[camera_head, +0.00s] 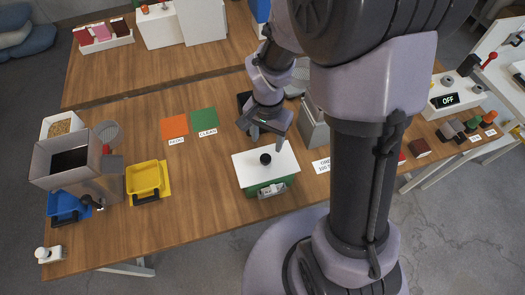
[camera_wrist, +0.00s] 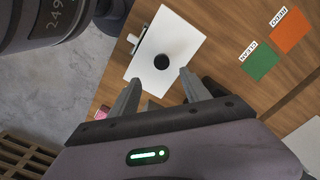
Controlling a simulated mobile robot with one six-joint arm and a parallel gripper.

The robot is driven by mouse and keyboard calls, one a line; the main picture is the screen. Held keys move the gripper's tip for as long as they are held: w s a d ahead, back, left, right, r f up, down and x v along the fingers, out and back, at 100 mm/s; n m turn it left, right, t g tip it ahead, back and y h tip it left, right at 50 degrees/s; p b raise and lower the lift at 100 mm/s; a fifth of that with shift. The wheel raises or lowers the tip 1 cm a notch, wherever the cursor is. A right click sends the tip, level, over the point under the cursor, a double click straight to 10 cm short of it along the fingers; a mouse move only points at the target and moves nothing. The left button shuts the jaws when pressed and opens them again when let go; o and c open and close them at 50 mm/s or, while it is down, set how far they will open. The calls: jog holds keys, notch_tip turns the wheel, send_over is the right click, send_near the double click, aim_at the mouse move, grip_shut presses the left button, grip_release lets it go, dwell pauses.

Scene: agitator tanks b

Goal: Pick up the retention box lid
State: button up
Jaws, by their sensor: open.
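The retention box lid (camera_head: 259,170) is a flat white plate with a round black knob (camera_head: 265,158) in its middle. It lies on top of a green box (camera_head: 258,188) that stands near the table's front edge. A small clear-and-white part shows on the box's front side. The lid also shows in the wrist view (camera_wrist: 170,80), with its knob (camera_wrist: 162,61) beyond the fingertips. My gripper (camera_head: 267,140) is open and empty, above and behind the lid. In the wrist view my gripper's two fingers (camera_wrist: 160,85) are spread apart, with the knob roughly between and ahead of them.
Orange (camera_head: 174,127) and green (camera_head: 204,120) squares lie left of the box. A yellow tray (camera_head: 146,181) and a grey hopper (camera_head: 68,160) stand farther left. A grey container (camera_head: 314,128) stands close behind right. The table between yellow tray and green box is clear.

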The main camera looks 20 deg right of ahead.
aim_at(266, 157)
jog(key=f, duration=0.4)
jog(key=f+b, duration=0.1)
jog(key=f, duration=0.2)
jog(key=f+b, duration=0.1)
jog(key=f, duration=0.3)
jog(key=shift+w+f, duration=0.25)
jog(key=shift+f, duration=0.05)
jog(key=shift+r, duration=0.1)
jog(key=shift+c, duration=0.2)
grip_shut()
